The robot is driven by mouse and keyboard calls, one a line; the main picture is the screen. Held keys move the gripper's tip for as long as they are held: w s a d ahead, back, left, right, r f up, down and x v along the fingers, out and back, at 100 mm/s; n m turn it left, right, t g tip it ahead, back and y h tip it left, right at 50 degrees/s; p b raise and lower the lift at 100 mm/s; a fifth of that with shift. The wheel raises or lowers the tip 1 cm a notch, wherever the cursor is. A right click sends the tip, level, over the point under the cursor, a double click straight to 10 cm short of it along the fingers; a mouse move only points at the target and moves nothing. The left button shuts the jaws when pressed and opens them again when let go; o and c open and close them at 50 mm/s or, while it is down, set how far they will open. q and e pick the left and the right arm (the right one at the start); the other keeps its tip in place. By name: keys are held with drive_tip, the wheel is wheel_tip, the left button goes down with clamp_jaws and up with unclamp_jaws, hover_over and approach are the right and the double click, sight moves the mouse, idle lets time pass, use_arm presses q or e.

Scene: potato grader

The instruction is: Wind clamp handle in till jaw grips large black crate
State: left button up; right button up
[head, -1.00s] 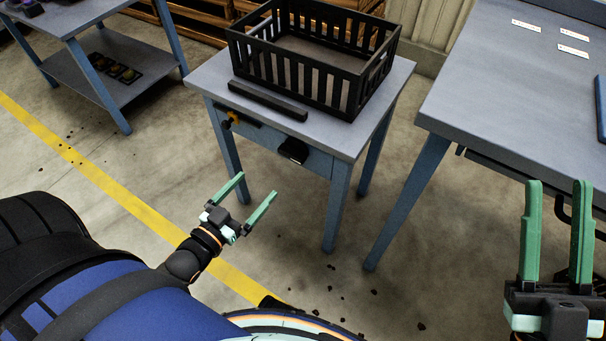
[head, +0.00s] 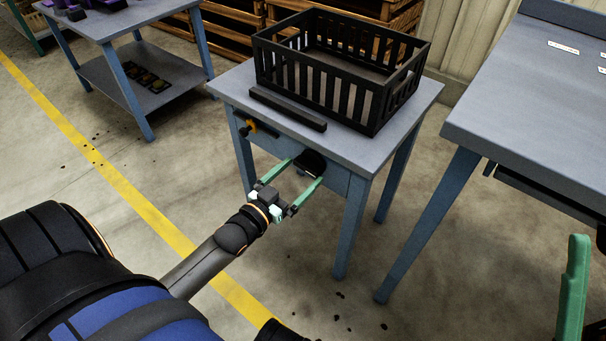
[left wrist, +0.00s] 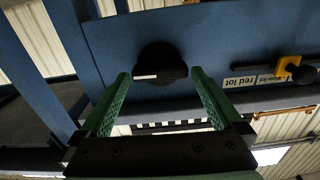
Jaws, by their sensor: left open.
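The large black crate (head: 340,75) stands upright on a small blue-grey table (head: 225,82). A black bar, seemingly the clamp jaw (head: 287,107), lies along the table top in front of the crate, with a narrow gap between them. A dark rounded knob, seemingly the clamp handle (head: 314,160), sits on the table's front; it also shows in the left wrist view (left wrist: 160,62). My left gripper (head: 306,171) is open, its fingers on either side of the knob; contact cannot be told. One finger of my right gripper (head: 574,290) shows at the right edge.
A yellow and black fitting (head: 249,127) is on the table front, left of the knob; a "red lot" label (left wrist: 253,81) is beside it in the wrist view. A larger bench (head: 530,120) stands right. A shelved table (head: 140,20) stands back left.

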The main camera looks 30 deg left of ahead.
use_arm(q)
drive_tip(key=shift+w, duration=0.95)
drive_tip(key=c, duration=1)
